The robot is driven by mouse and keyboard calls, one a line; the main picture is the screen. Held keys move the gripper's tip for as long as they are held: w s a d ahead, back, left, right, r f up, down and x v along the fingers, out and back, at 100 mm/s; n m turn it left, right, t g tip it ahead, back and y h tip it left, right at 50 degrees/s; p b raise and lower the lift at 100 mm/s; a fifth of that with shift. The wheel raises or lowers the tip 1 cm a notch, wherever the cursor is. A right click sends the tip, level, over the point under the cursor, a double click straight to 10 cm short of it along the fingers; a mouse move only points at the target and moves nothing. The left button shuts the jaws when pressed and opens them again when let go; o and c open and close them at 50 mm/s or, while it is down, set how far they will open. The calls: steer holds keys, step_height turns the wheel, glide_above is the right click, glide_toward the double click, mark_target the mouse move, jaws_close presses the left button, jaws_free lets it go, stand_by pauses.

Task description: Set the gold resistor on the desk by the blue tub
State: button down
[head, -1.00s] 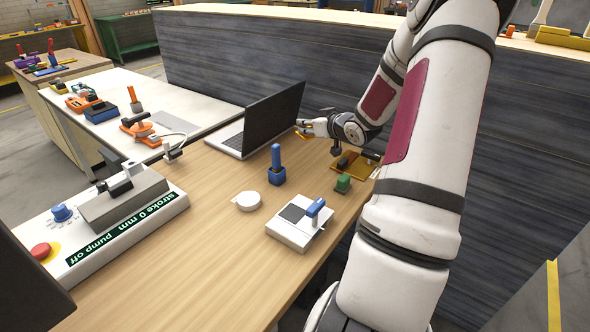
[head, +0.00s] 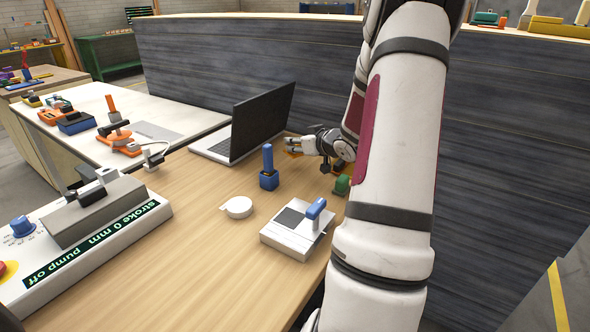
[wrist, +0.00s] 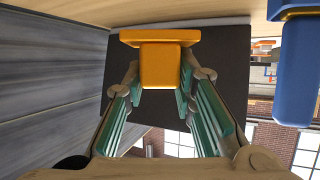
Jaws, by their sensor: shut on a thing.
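My gripper (head: 304,146) is low over the desk (head: 190,215), behind and to the right of the blue tub (head: 268,181) and apart from it. In the wrist view my gripper (wrist: 160,84) is shut on the gold resistor (wrist: 160,62), a yellow-orange block with a wider flange toward the desk. The flange is at or very near the desk surface; I cannot tell if it touches. The blue tub also shows at the upper right of the wrist view (wrist: 298,60). In the head view only a small bit of gold shows at the fingertips.
The open laptop (head: 262,122) stands behind and left of my gripper. A green block (head: 342,185) is close to my arm at the right. The pump unit (head: 95,230) fills the left.

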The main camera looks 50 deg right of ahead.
mark_target(297, 172)
steer(key=shift+f+b, duration=0.85)
steer(key=shift+f, duration=2.25)
steer(key=shift+f, duration=0.15)
steer(key=c, duration=1.3)
jaws_free()
